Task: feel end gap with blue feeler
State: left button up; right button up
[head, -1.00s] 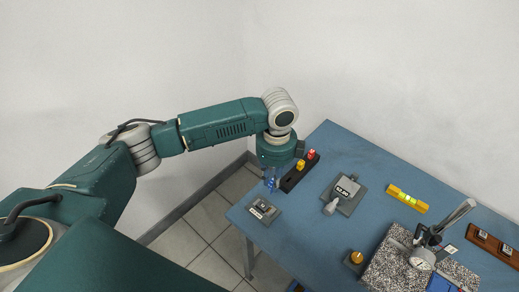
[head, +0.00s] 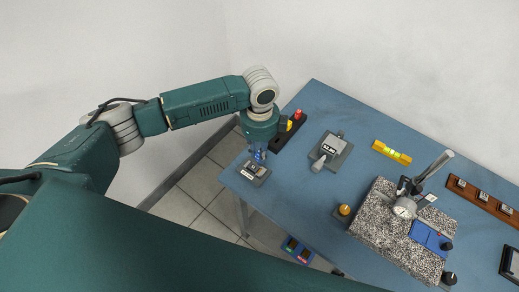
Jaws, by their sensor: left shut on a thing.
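My left gripper (head: 258,152) points down at the near left corner of the blue table. It is shut on the blue feeler, of which only a little blue (head: 259,157) shows under the wrist. Just below is a small grey plate (head: 264,181) with a white label and a metal piece on it. The blue feeler is over or at this piece; I cannot tell whether its tip touches it or sits in a gap. My right gripper is not in view.
A dark rack (head: 281,142) with a red and a yellow handle stands close behind the gripper. A grey block with a display (head: 333,147), a yellow level (head: 391,152) and a speckled granite plate (head: 369,219) with a dial gauge stand farther right.

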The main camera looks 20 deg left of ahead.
pick_arm(q)
jog(key=shift+f, duration=0.7)
jog(key=shift+f+b, duration=0.8)
jog(key=shift+f, duration=0.7)
jog(key=shift+f, duration=0.4)
jog(key=shift+f+b, duration=0.45)
jog(key=shift+f, duration=0.1)
dwell(0.9)
jog(key=shift+r, duration=0.1)
dwell(0.9)
jog(key=shift+r+p, duration=2.4)
jog(key=shift+r, duration=0.05)
